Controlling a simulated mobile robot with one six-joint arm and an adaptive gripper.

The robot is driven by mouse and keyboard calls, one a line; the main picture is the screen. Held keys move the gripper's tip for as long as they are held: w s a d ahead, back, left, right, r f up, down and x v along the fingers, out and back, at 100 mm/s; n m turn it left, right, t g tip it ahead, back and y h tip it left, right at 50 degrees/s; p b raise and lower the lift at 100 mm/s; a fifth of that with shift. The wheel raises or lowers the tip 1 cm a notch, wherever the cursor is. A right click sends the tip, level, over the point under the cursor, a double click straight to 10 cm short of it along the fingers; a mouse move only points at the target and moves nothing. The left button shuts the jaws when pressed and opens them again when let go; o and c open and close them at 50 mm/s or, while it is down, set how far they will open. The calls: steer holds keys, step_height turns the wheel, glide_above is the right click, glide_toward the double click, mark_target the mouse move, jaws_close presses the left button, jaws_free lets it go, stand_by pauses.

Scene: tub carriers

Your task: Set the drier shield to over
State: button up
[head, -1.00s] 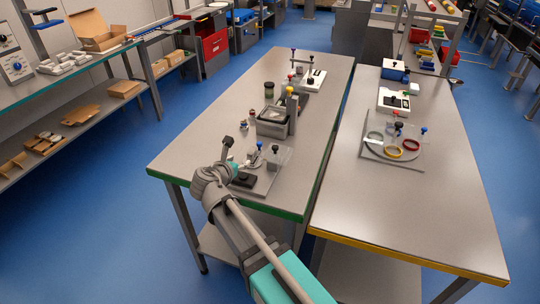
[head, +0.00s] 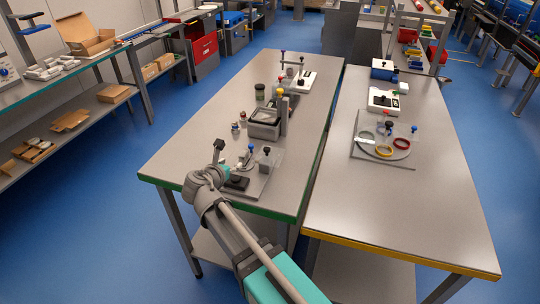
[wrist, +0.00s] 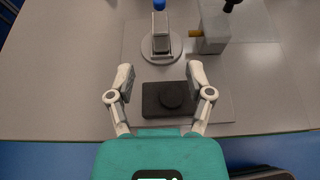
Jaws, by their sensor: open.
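I cannot tell for sure which part is the drier shield. A small fixture on a flat plate (head: 262,188) stands at the near end of the left table. It carries a round grey disc with an upright post (wrist: 161,35) topped by a blue knob (wrist: 159,4). Right of the post is a block (wrist: 214,30) with a black knob (wrist: 231,4). In front is a low black box (wrist: 150,98) with a round top button (wrist: 174,94). My gripper (wrist: 160,82) is open and empty, its fingertips apart on either side of the black box in the wrist view. In the head view my gripper (head: 222,168) partly hides the fixture.
Behind the fixture stand a grey bin (head: 264,128), small jars (head: 239,120) and a white device (head: 298,80).

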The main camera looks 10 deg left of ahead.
mark_target(267, 148)
steer(key=shift+w+d+r+m+p, duration=0.2)
steer(key=shift+w+r+m+p, duration=0.15)
steer(key=shift+m+p, duration=0.25)
steer(key=w+d+r+m+g+p, duration=0.1)
steer(key=w+d+m+g+p, duration=0.1)
steer(key=m+p, duration=0.1)
steer(key=w+d+r+m+g+h+p, duration=0.1)
steer(key=d+r+m+g+p, duration=0.1)
steer(key=m+p, duration=0.2)
steer(key=w+d+r+m+g+p, duration=0.1)
steer(key=w+r+m+g+p, duration=0.1)
steer(key=p, duration=0.4)
steer(key=shift+w+d+r+m+g, duration=0.1)
steer(key=shift+w+d+m+g, duration=0.15)
steer(key=shift+m, duration=0.25)
steer(key=shift+w+d+r+m+g, duration=0.15)
steer(key=shift+m+g, duration=0.1)
steer(key=shift+m, duration=0.25)
steer(key=w+d+r+m+g+p, duration=0.1)
steer(key=r+m+g+p, duration=0.1)
steer(key=m+p, duration=0.1)
steer(key=w+d+r+m+g+y+p, duration=0.1)
steer(key=r+m+g+p, duration=0.1)
steer(key=p, duration=0.3)
steer(key=d+r+m+g+y+p, duration=0.1)
steer(key=r+m+g+p, duration=0.1)
steer(key=r+m+p, duration=0.2)
steer(key=shift+w+d+r+m, duration=0.1)
steer(key=shift+w+r+m, duration=0.15)
steer(key=shift+w+m, duration=0.25)
